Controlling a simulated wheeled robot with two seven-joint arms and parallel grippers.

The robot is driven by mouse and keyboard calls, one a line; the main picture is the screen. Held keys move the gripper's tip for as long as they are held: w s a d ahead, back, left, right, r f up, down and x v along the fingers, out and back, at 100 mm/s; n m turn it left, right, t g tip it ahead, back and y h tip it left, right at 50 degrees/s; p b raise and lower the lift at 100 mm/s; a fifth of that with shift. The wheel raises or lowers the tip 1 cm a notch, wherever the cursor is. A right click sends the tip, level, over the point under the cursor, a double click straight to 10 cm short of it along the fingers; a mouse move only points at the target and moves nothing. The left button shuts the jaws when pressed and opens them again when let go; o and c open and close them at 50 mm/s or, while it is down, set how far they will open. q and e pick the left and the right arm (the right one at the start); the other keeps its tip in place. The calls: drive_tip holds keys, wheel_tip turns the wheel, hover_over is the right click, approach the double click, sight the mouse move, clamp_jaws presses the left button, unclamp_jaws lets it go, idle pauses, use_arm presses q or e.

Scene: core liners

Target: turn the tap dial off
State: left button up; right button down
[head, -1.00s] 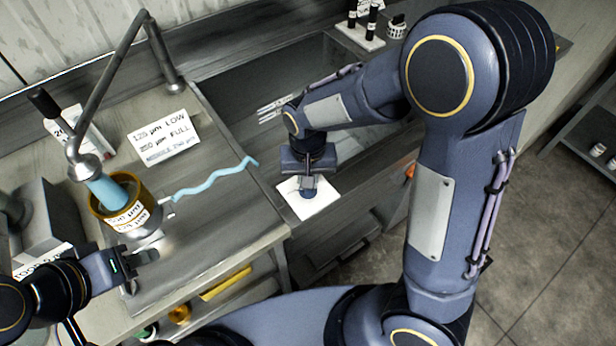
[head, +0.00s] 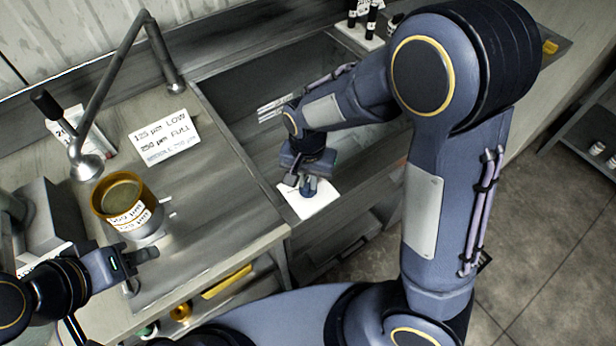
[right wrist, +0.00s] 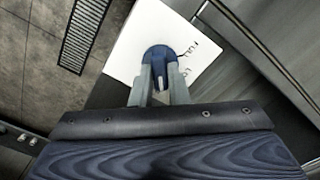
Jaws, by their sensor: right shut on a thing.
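The tap dial is a small dark blue knob (head: 308,192) on a white labelled plate (head: 318,207) at the front edge of the bench. It also shows in the right wrist view (right wrist: 158,53), with part of a label reading "FULL" beside it. My right gripper (head: 301,182) is at the dial, and its fingers (right wrist: 160,82) are shut on it.
A white sign (head: 160,138) reading 125 µm LOW, 250 µm FULL stands behind the sieve. A sunken basin (head: 270,85) lies right of the left bench. A rack of dark-capped vials (head: 360,32) stands at the back.

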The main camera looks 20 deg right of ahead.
sight(308, 183)
drive_tip(key=c, duration=1.4)
unclamp_jaws()
wheel_tip(308, 183, up, 8)
drive_tip(key=shift+f, duration=0.1)
drive_tip(key=s+d+r+n+t+y, duration=0.2)
drive_tip(key=s+d+r+t, duration=0.1)
drive_tip(key=s, duration=0.5)
drive_tip(key=s+d+r+n+t+y, duration=0.1)
drive_tip(key=s+d+r+n+t, duration=0.1)
drive_tip(key=s+d, duration=0.4)
drive_tip(key=shift+s+r+n+t+y, duration=0.35)
drive_tip(key=shift+s+r, duration=0.2)
drive_tip(key=shift+s, duration=0.5)
